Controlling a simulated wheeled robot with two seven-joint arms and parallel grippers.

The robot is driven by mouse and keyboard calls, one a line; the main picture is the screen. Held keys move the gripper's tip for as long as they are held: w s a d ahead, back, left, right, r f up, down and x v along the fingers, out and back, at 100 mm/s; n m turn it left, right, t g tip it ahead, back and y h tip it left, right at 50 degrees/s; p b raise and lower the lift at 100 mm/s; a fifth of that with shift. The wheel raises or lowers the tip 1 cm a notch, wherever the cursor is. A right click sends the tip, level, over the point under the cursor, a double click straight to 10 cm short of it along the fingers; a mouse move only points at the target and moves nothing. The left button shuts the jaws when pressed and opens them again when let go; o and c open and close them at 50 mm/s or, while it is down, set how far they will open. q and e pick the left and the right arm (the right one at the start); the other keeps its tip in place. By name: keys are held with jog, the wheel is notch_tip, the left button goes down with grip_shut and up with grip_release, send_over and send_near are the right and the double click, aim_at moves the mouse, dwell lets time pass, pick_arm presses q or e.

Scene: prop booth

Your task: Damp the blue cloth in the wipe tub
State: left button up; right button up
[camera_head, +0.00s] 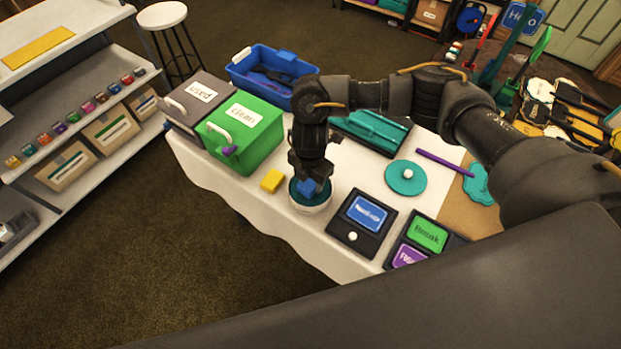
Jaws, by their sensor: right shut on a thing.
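My right gripper (311,178) reaches down from above over the wipe tub (311,207), a small round tub with a white outside and a teal inside. The gripper is shut on the blue cloth (307,187), which shows as a small blue patch under the fingers at the tub's opening. The cloth appears to be inside the rim; how deep it sits, and whether it touches the bottom, I cannot tell. The gripper hides the back of the tub. My left gripper is not in view.
A yellow sponge-like block (272,181) lies just left of the tub. A green "clean" box (241,138) and a grey "used" box (192,100) stand at the table's left end. A dark panel with a blue sign (367,213) is close on the right. A teal disc (406,179) lies beyond.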

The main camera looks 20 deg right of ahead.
aim_at(310, 182)
jog(key=shift+f+b, duration=0.3)
jog(key=shift+f, duration=0.2)
dwell(0.3)
jog(key=shift+s, duration=0.1)
dwell(1.2)
notch_tip(310, 182, up, 7)
jog(key=p, duration=0.7)
jog(key=shift+p, duration=0.3)
dwell(0.6)
